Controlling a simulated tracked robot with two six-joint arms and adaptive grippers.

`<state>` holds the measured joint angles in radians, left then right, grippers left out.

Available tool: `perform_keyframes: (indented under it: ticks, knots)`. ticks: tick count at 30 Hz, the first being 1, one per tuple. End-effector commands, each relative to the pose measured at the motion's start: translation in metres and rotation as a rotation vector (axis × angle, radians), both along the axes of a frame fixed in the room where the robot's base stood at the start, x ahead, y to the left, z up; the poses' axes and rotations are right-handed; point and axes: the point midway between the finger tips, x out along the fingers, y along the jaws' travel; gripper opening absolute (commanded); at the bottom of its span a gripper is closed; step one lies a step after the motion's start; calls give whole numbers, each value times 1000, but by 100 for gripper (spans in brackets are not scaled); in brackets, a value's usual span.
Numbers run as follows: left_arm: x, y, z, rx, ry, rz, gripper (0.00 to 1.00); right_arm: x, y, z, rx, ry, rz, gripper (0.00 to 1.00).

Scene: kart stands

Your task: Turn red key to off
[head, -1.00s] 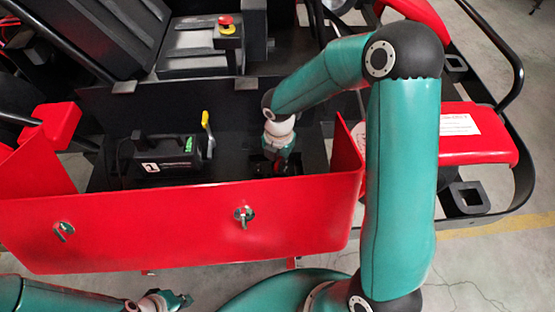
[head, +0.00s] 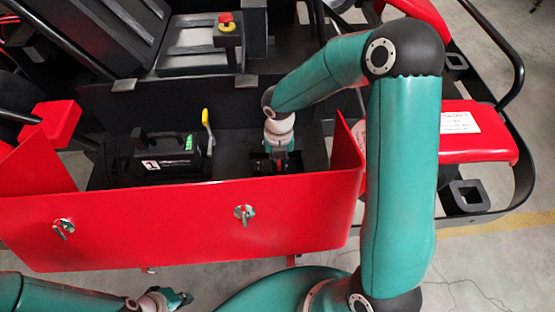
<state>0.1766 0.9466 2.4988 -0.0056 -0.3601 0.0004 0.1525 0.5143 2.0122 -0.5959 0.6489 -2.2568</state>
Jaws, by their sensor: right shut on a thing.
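My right arm reaches over the red panel into the dark tray of the kart. My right gripper (head: 278,163) points down there and is shut on the red key. Only a small bit of red shows between the fingers, so the key's angle cannot be told. My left gripper (head: 178,299) is low at the bottom edge of the head view, in front of the red panel and away from the key. It is too small in view to tell whether it is open or shut.
The red panel (head: 150,235) with two metal latches (head: 244,214) stands in front of the tray. Left of the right gripper are a black box (head: 165,160) and a yellow lever (head: 207,126). A red emergency button (head: 226,18) stands behind, by the seat.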

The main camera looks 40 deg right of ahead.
Motion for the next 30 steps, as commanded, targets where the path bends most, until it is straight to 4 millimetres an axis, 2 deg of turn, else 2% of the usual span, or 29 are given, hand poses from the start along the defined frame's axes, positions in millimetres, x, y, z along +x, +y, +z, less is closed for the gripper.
perform_keyframes:
  ticks: [1, 6, 15, 19, 30]
  knots:
    - [0, 0, 0, 0, 0, 0, 0, 4, 0, 2, 1, -15, -1, 12]
    - [0, 0, 0, 0, 0, 0, 0, 3, 0, 2, 1, -9, -2, 40]
    - [0, 0, 1, 0, 0, 0, 0, 1, 0, 1, 1, -4, -3, 40]
    - [0, 0, 1, 0, 0, 0, 0, 1, 0, 7, 0, -5, -4, 40]
    - [0, 0, 1, 0, 0, 0, 0, 3, 0, 57, 1, -9, -2, 40]
